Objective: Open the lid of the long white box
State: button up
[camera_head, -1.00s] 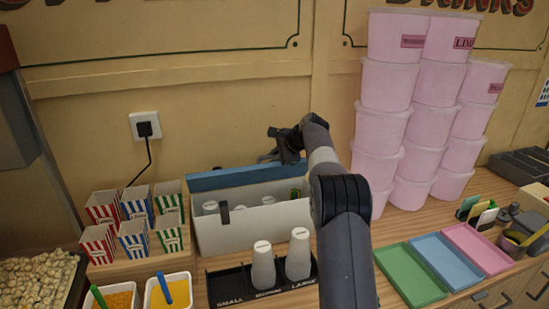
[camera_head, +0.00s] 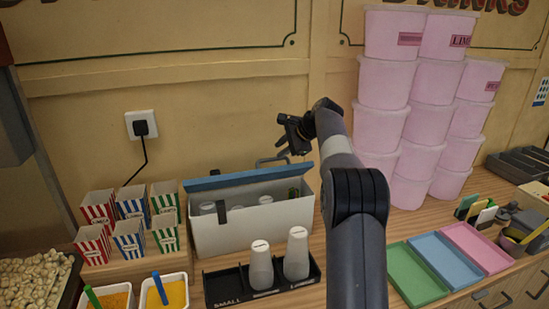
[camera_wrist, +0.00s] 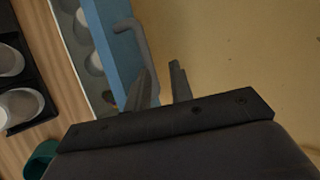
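The long white box (camera_head: 255,228) stands on the counter against the back wall. Its blue lid (camera_head: 235,180) is raised along the rear side, and cups show inside the open top. A grey handle (camera_head: 271,159) shows above the lid's upper edge. In the wrist view the blue lid (camera_wrist: 113,35) and the curved handle (camera_wrist: 140,35) lie just beyond the fingers.
A black cup holder (camera_head: 225,287) with white cups (camera_head: 296,254) stands in front of the box. Striped popcorn boxes (camera_head: 130,238) are at left. Tall stacks of pink tubs (camera_head: 383,88) stand close to the right of my arm. Coloured trays (camera_head: 415,272) lie at the right front.

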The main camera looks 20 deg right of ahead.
jog(key=v, duration=0.4)
jog(key=shift+s+d+r, duration=0.1)
jog(key=p+x, duration=0.2)
jog(key=x, duration=0.8)
jog(key=shift+w+a+f, duration=0.2)
jog(key=shift+f, duration=0.05)
dwell(0.3)
